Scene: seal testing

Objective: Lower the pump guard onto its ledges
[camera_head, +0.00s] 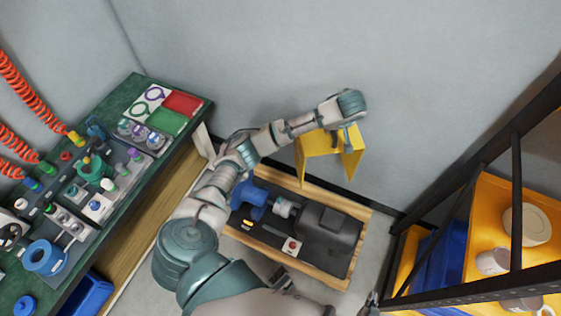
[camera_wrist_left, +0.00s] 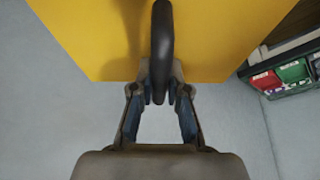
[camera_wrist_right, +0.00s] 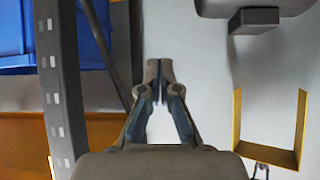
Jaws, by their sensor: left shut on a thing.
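The yellow pump guard (camera_head: 319,144) hangs in the air beyond the pump, against the wall. My left gripper (camera_head: 346,127) holds it from above. In the left wrist view the fingers (camera_wrist_left: 160,85) are shut on its dark handle (camera_wrist_left: 161,40), with the yellow panel (camera_wrist_left: 90,40) behind. The pump unit has a blue pump (camera_head: 251,196), a coupling (camera_head: 284,207) and a dark motor (camera_head: 325,228). The ledges cannot be made out. My right gripper (camera_head: 370,301) is empty, its fingers (camera_wrist_right: 159,75) together. The guard (camera_wrist_right: 268,152) also shows as a U in the right wrist view.
A wood-edged base (camera_head: 361,256) carries the pump on the floor. A green workbench (camera_head: 132,92) with fittings stands at left. A black-framed shelf (camera_head: 465,173) with orange panels and blue bins stands at right, close to my right gripper.

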